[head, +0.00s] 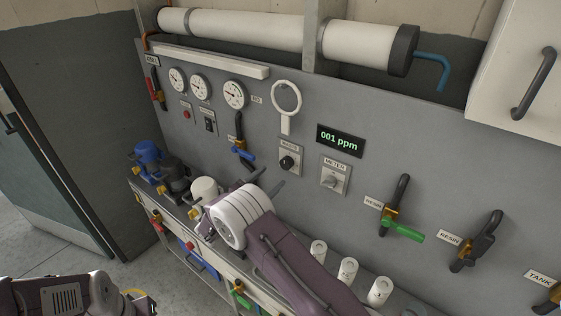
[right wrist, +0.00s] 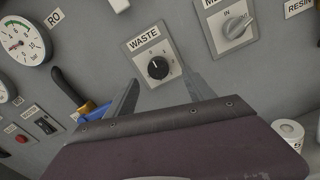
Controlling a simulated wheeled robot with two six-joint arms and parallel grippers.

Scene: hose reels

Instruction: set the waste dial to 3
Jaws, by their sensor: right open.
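The waste dial (head: 287,163) is a black round knob on a light plate labelled WASTE on the grey panel. It also shows in the right wrist view (right wrist: 158,68), with small marks around it; its setting is too small to read surely. My right gripper (head: 257,186) is open and empty, below and in front of the dial. In the right wrist view its two fingers (right wrist: 161,76) stand apart, one to each side of the dial's lower part, with the knob between and beyond them. I see no contact. My left arm shows at the lower left; its gripper fingers are not seen.
The meter switch (head: 332,180) is right of the dial, under a display (head: 340,140) reading 001 ppm. A blue-handled valve (head: 241,145) is to the left, and a white ring-topped fitting (head: 286,98) is above.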

